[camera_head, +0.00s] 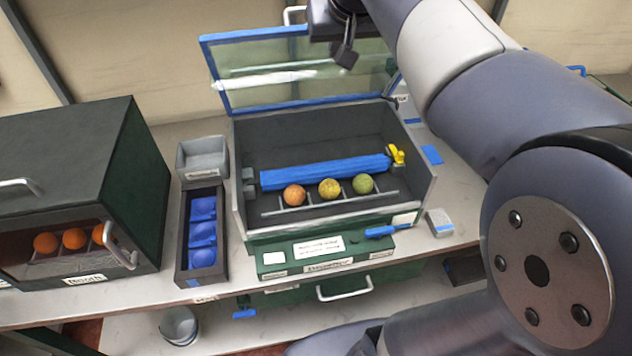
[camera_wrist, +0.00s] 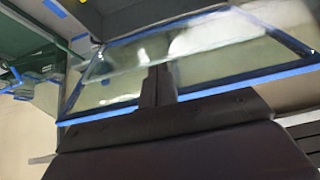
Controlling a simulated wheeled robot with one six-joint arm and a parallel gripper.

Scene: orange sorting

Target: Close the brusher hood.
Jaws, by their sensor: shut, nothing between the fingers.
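The brusher hood (camera_head: 270,71) is a clear panel with a blue frame. It stands raised and tilted back, open, at the rear of the brusher box (camera_head: 238,188). Inside the box lie a blue roller (camera_head: 325,172) and several fruits in a row, an orange one (camera_head: 294,195), a yellow one (camera_head: 330,188) and a green one (camera_head: 363,183). My gripper (camera_head: 345,50) is shut and empty at the hood's upper right edge. In the wrist view my gripper (camera_wrist: 157,80) overlaps the hood (camera_wrist: 220,45); I cannot tell whether they touch.
A dark green booth (camera_head: 75,140) with oranges inside stands at the left. Between it and the brusher are a grey bin (camera_head: 203,157) and a dark tray (camera_head: 185,235) with blue cups. A small grey block (camera_head: 440,222) sits right of the brusher. My arm covers the right side.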

